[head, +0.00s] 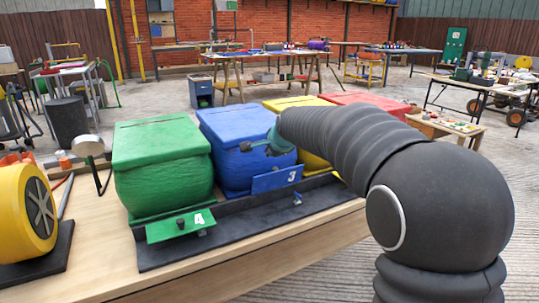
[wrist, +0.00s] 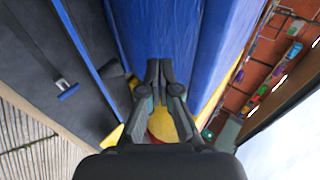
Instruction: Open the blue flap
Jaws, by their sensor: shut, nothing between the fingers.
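The blue flap (head: 277,180), marked 3, sits at the lower front of the blue bin (head: 232,168), tilted, with its face towards the head view. A small knob (head: 297,198) shows just below its right end.
The green bin (head: 160,165) with its green flap (head: 181,226), marked 4, stands left. Yellow (head: 312,157) and red (head: 365,98) bins stand right, partly behind my arm. A black rail (head: 240,233) runs along the bench (head: 120,280). A mallet (head: 90,147) stands far left.

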